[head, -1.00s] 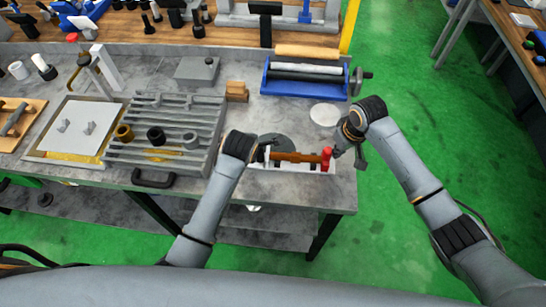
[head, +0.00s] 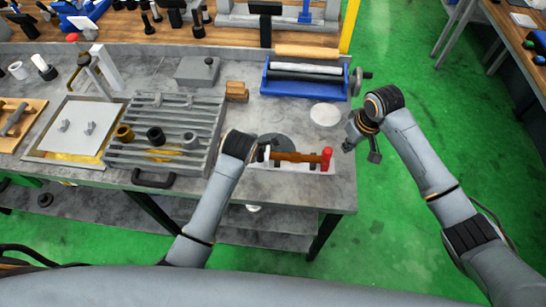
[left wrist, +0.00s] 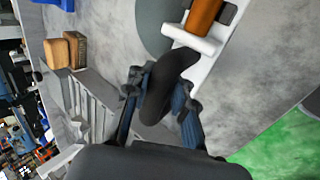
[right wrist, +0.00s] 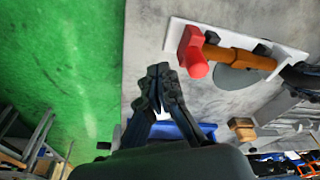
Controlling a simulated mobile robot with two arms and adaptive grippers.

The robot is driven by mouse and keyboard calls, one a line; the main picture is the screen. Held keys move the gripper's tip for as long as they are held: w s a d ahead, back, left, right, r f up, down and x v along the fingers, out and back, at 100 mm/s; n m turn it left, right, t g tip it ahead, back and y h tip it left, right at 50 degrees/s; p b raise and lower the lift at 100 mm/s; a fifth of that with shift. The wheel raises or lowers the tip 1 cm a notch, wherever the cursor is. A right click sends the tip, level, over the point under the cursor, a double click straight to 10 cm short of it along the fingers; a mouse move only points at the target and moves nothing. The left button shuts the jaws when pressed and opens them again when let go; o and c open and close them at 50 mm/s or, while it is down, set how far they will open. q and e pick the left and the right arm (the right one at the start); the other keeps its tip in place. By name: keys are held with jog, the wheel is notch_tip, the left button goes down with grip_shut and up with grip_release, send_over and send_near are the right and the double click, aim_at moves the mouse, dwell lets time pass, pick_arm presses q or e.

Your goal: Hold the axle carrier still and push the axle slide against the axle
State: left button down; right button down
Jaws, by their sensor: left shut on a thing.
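The axle carrier (head: 300,171) is a white base near the table's front right edge; it also shows in the left wrist view (left wrist: 220,48). The orange-brown axle (head: 298,157) lies along it and shows in the right wrist view (right wrist: 238,57). A red piece, apparently the axle slide (head: 326,158), stands at the axle's right end and seems to touch it (right wrist: 190,45). My left gripper (left wrist: 165,95) is shut on a dark rounded handle at the carrier's left end. My right gripper (head: 361,150) is off the table's right edge, apart from the slide, empty, fingertips together (right wrist: 160,75).
A grey disc (head: 275,140) lies behind the carrier and a pale disc (head: 325,114) behind the slide. A blue roller unit (head: 305,82) stands at the table's back right. A slatted grey rack (head: 170,115) is to the left. Green floor lies open at right.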

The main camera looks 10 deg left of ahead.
pick_arm(q)
jog(key=shift+w+r, duration=0.1)
jog(key=shift+r, duration=0.05)
pick_arm(e)
jog(key=shift+r, duration=2.35)
pick_arm(q)
jog(key=c, duration=1.1)
grip_release()
jog(key=shift+o, duration=0.3)
pick_arm(e)
jog(key=shift+s, duration=0.1)
pick_arm(q)
jog(key=v, duration=0.7)
jog(key=shift+s, duration=0.25)
jog(key=shift+r, duration=0.15)
